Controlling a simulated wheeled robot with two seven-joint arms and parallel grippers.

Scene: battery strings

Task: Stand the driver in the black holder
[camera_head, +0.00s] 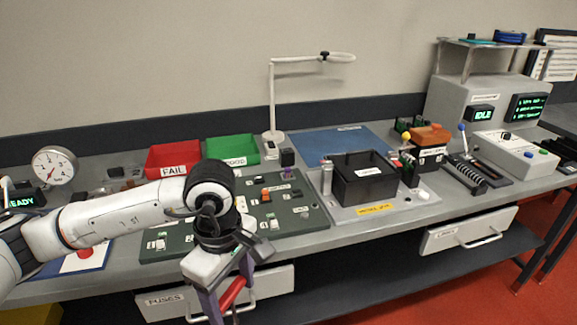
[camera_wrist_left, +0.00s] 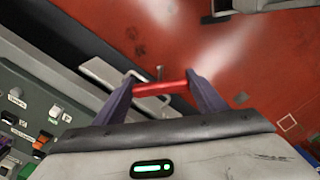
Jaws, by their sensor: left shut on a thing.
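My left gripper (camera_head: 232,305) is in front of the bench's front edge, below the bench top, pointing down. It is shut on a red bar, the driver (camera_head: 232,293). In the left wrist view the red driver (camera_wrist_left: 160,88) spans crosswise between the purple fingers of the left gripper (camera_wrist_left: 162,90). The driver's shaft is not clearly seen. A small black block (camera_head: 287,157) stands at the back of the dark green board; I cannot tell for sure whether it is the black holder. My right gripper is not in view.
A large open black box (camera_head: 363,182) stands on a grey tray right of the green board (camera_head: 300,218). Red (camera_head: 173,158) and green (camera_head: 233,149) bins and a white lamp stand (camera_head: 273,100) are behind. The fuses drawer (camera_head: 270,283) is near the gripper. Red floor lies below.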

